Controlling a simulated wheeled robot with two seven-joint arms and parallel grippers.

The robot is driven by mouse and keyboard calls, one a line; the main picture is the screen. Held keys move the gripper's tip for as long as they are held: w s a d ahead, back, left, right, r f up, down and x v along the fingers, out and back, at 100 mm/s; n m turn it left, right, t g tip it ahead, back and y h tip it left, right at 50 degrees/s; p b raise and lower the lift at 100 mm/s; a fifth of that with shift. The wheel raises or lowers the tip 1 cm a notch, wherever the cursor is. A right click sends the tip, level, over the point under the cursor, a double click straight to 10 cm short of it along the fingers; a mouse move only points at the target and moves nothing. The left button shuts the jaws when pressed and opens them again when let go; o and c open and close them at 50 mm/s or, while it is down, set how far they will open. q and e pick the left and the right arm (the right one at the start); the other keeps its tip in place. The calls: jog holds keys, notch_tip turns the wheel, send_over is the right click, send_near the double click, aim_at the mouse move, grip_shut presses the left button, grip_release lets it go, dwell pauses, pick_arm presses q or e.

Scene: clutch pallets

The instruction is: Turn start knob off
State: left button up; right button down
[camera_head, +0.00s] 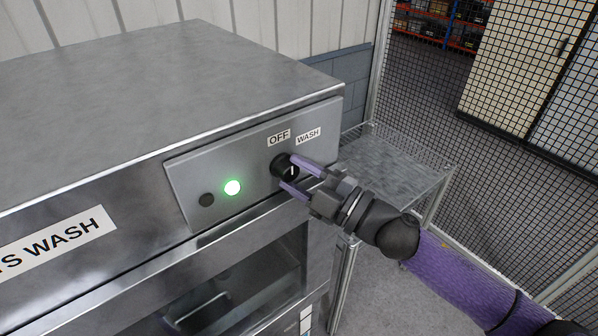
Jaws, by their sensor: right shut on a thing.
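The start knob (280,168) is a round black knob on the washer's grey control panel (188,174), below the labels OFF (279,137) and WASH (308,135). My right gripper (289,171) comes in from the right, with its two purple fingers on either side of the knob, shut on it. A pale mark shows on the knob, but the fingers partly cover it and I cannot tell its exact setting. A green light (232,188) glows left of the knob. My left gripper is not in view.
The metal washer (170,75) fills the left, with a dark round button (207,200) on its panel and a window below. A metal side table (395,165) stands to the right. A black mesh fence (475,110) closes off the right side.

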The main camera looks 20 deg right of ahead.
dwell(0.4)
jog(key=shift+c, duration=1.2)
grip_release()
jog(key=b+v, duration=0.3)
jog(key=v, duration=0.7)
jog(key=shift+b, duration=0.4)
